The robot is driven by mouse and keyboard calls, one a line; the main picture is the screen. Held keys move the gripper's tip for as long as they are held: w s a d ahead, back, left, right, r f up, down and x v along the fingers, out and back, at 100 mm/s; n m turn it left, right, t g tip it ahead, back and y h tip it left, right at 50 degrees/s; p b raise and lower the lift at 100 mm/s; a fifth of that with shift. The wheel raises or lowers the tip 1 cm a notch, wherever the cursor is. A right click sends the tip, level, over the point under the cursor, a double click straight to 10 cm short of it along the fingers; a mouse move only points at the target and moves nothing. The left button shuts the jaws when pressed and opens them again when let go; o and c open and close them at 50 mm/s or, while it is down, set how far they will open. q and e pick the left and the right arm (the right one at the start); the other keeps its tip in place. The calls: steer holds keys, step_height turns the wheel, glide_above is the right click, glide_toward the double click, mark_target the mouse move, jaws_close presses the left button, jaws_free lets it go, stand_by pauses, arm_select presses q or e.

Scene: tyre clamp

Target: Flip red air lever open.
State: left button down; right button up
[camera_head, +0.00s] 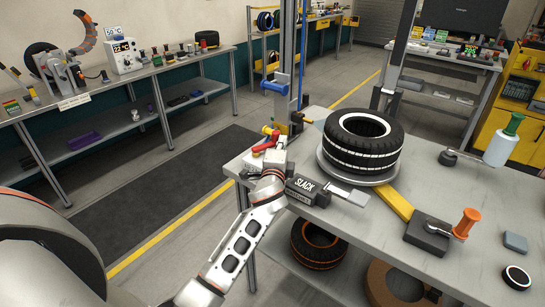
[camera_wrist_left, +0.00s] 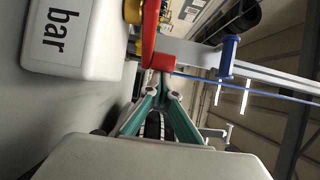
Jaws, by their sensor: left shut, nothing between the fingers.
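The red air lever (camera_head: 267,143) is at the table's back left corner, beside a yellow knob (camera_head: 267,130). In the left wrist view the red lever (camera_wrist_left: 151,38) hangs down from the top, its blocky end close to my fingertips. My left gripper (camera_head: 271,154) reaches in from the front and is beside the lever. In the left wrist view the teal fingers of the left gripper (camera_wrist_left: 160,88) come together at the tips with nothing held. I cannot tell whether they touch the lever. My right gripper is not in view.
A white box marked "bar" (camera_wrist_left: 72,38) is close beside the lever. A blue handle (camera_head: 274,87) sits on the upright post. A black block marked "SLACK" (camera_head: 308,190) and a tyre (camera_head: 363,145) on a round plate are to the right on the grey table (camera_head: 470,210).

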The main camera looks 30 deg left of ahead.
arm_select(q)
steer(key=shift+w+a+y, duration=0.3)
steer(key=shift+w+a, duration=0.15)
steer(key=shift+w, duration=0.05)
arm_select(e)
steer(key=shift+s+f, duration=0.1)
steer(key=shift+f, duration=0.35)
arm_select(q)
steer(key=shift+b, duration=0.3)
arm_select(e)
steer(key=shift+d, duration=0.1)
